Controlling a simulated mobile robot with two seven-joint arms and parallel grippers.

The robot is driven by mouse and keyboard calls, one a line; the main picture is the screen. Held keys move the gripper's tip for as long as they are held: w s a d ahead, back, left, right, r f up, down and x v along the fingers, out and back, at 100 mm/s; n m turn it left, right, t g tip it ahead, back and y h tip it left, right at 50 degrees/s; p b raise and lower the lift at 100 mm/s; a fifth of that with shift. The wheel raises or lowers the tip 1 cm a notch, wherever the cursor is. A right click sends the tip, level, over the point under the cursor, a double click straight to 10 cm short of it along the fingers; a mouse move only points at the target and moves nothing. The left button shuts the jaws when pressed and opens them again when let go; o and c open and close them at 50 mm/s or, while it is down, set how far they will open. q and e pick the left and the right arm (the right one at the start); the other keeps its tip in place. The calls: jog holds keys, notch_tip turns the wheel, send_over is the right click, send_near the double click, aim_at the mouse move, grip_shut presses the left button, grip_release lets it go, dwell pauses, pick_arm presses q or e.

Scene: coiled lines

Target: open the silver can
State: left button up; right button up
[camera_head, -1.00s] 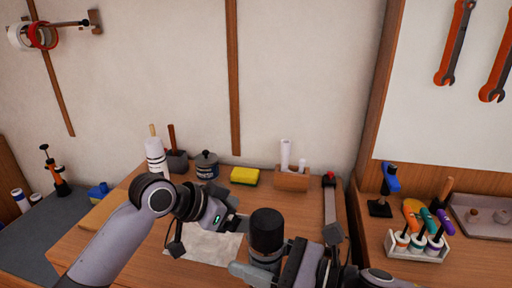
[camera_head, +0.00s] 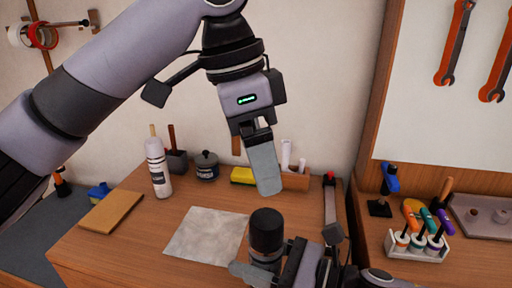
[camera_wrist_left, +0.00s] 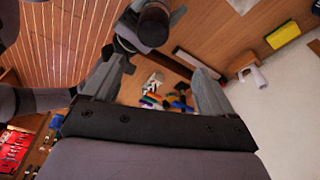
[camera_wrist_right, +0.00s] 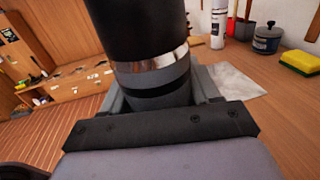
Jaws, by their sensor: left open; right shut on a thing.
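The silver can with a tall black lid (camera_head: 266,230) stands upright at the front of the bench in the head view. My right gripper (camera_head: 262,268) is shut around its body. The right wrist view shows the lid (camera_wrist_right: 138,28) on the can, with the shiny silver body and a dark band (camera_wrist_right: 152,78) between my fingers. My left gripper (camera_head: 265,178) is open and empty, pointing down above and behind the can. In the left wrist view the lid (camera_wrist_left: 153,22) lies beyond the open fingers (camera_wrist_left: 157,88), not between them.
A grey cloth (camera_head: 205,236) lies left of the can. Behind it stand a white bottle (camera_head: 158,170), a dark pot (camera_head: 206,167), a yellow sponge (camera_head: 242,175) and a wooden holder (camera_head: 296,181). A wooden board (camera_head: 110,212) lies at the left. A screwdriver rack (camera_head: 418,245) is at the right.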

aim_at(268, 218)
pick_arm(q)
jog(key=shift+y, duration=0.4)
jog(key=f, duration=0.3)
jog(key=s+d+f, duration=0.1)
jog(key=f, duration=0.6)
jog(key=shift+s+d+f, duration=0.15)
jog(key=shift+f, duration=0.15)
jog(key=c, duration=1.2)
jog(key=shift+r, duration=0.25)
jog(key=shift+r, duration=0.95)
